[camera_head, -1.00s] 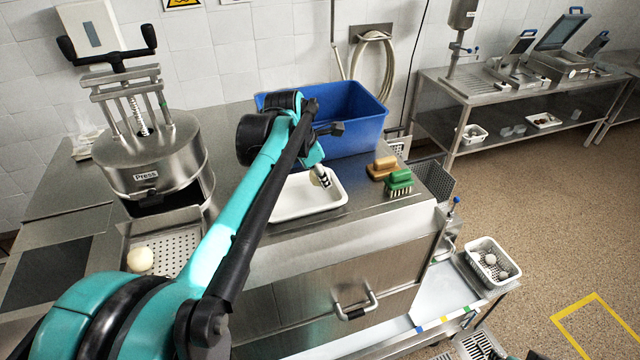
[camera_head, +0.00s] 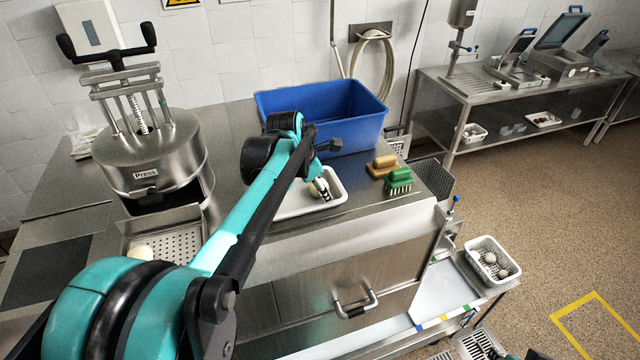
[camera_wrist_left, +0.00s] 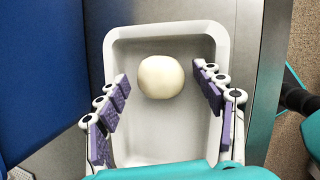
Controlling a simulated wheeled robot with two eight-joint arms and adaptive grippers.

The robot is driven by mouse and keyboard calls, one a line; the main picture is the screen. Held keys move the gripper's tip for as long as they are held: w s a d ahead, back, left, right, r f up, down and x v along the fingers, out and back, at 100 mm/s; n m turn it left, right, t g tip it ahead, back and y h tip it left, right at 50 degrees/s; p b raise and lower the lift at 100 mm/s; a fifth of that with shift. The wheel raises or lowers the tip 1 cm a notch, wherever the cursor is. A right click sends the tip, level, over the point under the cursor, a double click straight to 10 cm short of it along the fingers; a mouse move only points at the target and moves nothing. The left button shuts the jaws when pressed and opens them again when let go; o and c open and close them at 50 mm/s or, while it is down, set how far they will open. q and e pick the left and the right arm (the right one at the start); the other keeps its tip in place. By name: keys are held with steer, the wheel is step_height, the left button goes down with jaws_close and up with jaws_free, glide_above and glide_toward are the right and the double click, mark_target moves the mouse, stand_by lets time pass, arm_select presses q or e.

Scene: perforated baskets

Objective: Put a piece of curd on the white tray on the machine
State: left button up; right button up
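The white tray (camera_head: 286,210) sits on the steel machine top, and it fills the middle of the left wrist view (camera_wrist_left: 188,140). A round, cream-white piece of curd (camera_wrist_left: 161,76) lies in the tray in that view. My left gripper (camera_wrist_left: 161,82) is open over the tray, with purple-padded fingers spread on both sides of the curd and gaps showing. In the head view, my left gripper (camera_head: 322,190) is low over the tray and hides the curd there. Another pale piece (camera_head: 139,251) lies on the perforated press tray, partly behind my arm.
A blue bin (camera_head: 350,130) stands just behind the tray. Two brushes, one tan (camera_head: 382,162) and one green (camera_head: 398,178), lie to its right. The press (camera_head: 150,160) stands at the left. A perforated basket with white pieces (camera_head: 474,250) is on the lower shelf.

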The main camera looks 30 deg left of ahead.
arm_select(q)
steer(key=shift+s+r, duration=0.15)
steer(key=shift+r, duration=0.4)
steer(key=v, duration=1.1)
steer(key=s+d+f+m+t, duration=0.1)
steer(key=s+d+f+m, duration=0.5)
steer(key=m, duration=0.9)
steer(key=s+d+f+m+t, duration=0.1)
steer(key=s+d+f+m, duration=0.6)
steer(key=m, duration=0.7)
step_height(320, 180, down, 4)
steer(key=shift+d+r+m, duration=0.15)
steer(key=shift+d+m, duration=0.25)
steer(key=shift+d, duration=0.8)
